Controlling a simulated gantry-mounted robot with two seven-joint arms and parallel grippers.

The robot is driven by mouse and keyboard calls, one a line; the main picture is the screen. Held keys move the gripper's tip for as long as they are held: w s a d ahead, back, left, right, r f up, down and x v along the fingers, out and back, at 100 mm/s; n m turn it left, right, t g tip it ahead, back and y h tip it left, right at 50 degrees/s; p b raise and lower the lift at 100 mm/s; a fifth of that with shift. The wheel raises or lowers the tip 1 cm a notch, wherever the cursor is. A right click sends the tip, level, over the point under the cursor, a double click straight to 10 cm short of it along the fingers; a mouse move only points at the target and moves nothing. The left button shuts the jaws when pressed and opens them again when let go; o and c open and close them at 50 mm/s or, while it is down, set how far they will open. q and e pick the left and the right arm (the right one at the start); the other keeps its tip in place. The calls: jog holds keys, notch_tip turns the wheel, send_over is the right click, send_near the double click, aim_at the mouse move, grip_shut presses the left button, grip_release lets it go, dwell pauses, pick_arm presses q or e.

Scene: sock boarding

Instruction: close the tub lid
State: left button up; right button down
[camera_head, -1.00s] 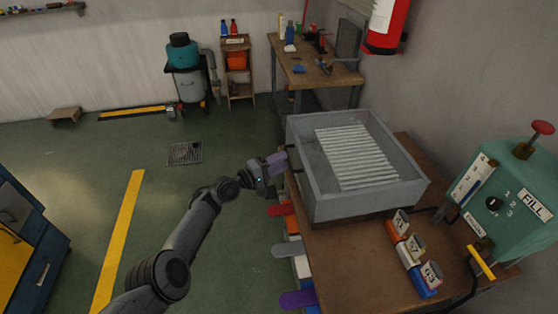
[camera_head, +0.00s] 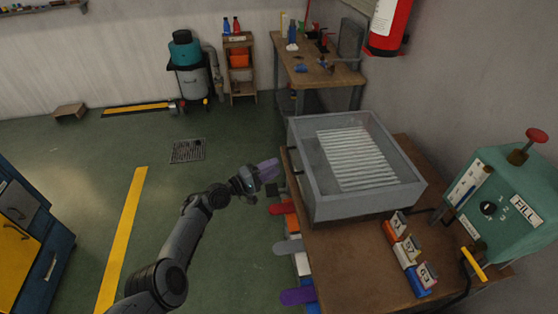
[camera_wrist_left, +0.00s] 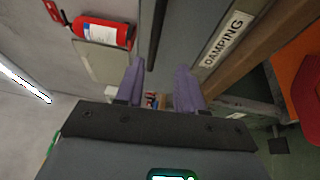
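The grey tub (camera_head: 315,195) stands on the brown table in the head view, with a pale slatted rack (camera_head: 355,158) showing inside. I cannot make out a separate lid. In the left wrist view the grey wall beside my fingers bears a "DAMPING" label (camera_wrist_left: 227,38). A dark bar (camera_wrist_left: 158,38) lies ahead of the fingertips, apparently in front of this wall. My left gripper (camera_head: 270,170) is just left of the tub, apart from it. Its purple fingers (camera_wrist_left: 160,80) are spread, with nothing held between them. My right gripper is not in view.
A green FILL machine (camera_head: 510,205) stands right of the tub, with several small numbered blocks (camera_head: 405,250) in front. Coloured sock-shaped boards (camera_head: 298,296) stick out from the table's left edge below my gripper. The floor (camera_head: 100,190) left of my arm is mostly clear.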

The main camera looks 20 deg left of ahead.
pick_arm(q)
jog(key=p+v, duration=0.2)
jog(key=v, duration=0.4)
jog(key=shift+s+a+p, duration=0.2)
jog(key=shift+s+p, duration=0.1)
jog(key=shift+s, duration=0.05)
jog(key=shift+f, duration=0.1)
